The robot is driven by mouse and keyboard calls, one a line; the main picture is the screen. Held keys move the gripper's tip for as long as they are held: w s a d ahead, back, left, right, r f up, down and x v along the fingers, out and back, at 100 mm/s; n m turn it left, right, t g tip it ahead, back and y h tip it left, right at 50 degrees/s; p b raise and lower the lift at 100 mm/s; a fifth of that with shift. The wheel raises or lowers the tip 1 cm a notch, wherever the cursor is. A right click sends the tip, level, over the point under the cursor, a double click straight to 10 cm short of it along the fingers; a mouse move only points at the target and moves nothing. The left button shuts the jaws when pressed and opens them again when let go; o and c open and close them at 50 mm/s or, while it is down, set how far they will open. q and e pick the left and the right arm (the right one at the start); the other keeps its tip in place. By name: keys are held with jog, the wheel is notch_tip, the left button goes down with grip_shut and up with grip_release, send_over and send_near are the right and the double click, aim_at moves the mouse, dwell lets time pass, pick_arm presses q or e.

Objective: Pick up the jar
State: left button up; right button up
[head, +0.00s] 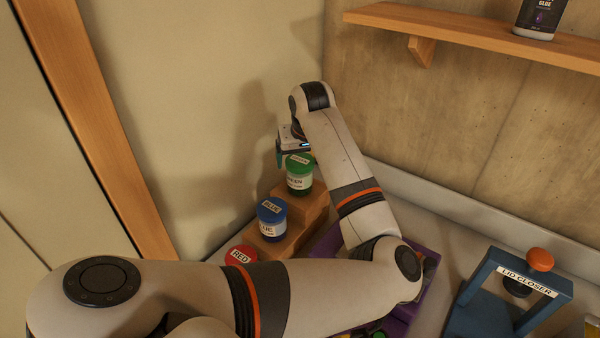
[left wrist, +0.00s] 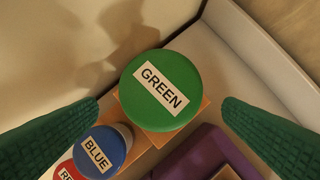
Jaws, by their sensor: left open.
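Three jars with labelled lids stand on wooden steps (head: 308,215): the green jar (head: 299,181) on the highest step, the blue jar (head: 271,221) lower, the red jar (head: 240,257) lowest. My left gripper (head: 284,153) is above and just behind the green jar in the head view. In the left wrist view its open fingers (left wrist: 160,108) spread wide to either side, with the green lid (left wrist: 161,88) between and beyond them. Nothing is held. The blue lid (left wrist: 100,150) lies close to the left finger, and the red lid (left wrist: 66,171) is partly hidden. My right gripper is out of view.
A purple tray (head: 428,289) sits right of the steps, partly behind my arm. A blue lid closer stand (head: 480,293) with an orange knob stands at the right. Walls rise close behind. A wooden shelf (head: 470,30) holds a glue bottle (head: 538,18).

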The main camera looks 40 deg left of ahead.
pick_arm(q)
jog(key=shift+w+a+f, duration=0.2)
jog(key=shift+a+f, duration=0.05)
jog(key=shift+f, duration=0.3)
jog(key=shift+w+a+f+p, duration=0.15)
jog(key=shift+f+p, duration=0.15)
jog(key=shift+f, duration=0.2)
jog(key=p+x, duration=0.2)
jog(key=x, duration=0.2)
jog(key=shift+f, duration=0.2)
jog(key=shift+a+f, duration=0.15)
jog(key=shift+f, duration=0.1)
jog(key=c, duration=1.1)
jog(key=shift+w+r, duration=0.1)
jog(key=shift+c, duration=0.9)
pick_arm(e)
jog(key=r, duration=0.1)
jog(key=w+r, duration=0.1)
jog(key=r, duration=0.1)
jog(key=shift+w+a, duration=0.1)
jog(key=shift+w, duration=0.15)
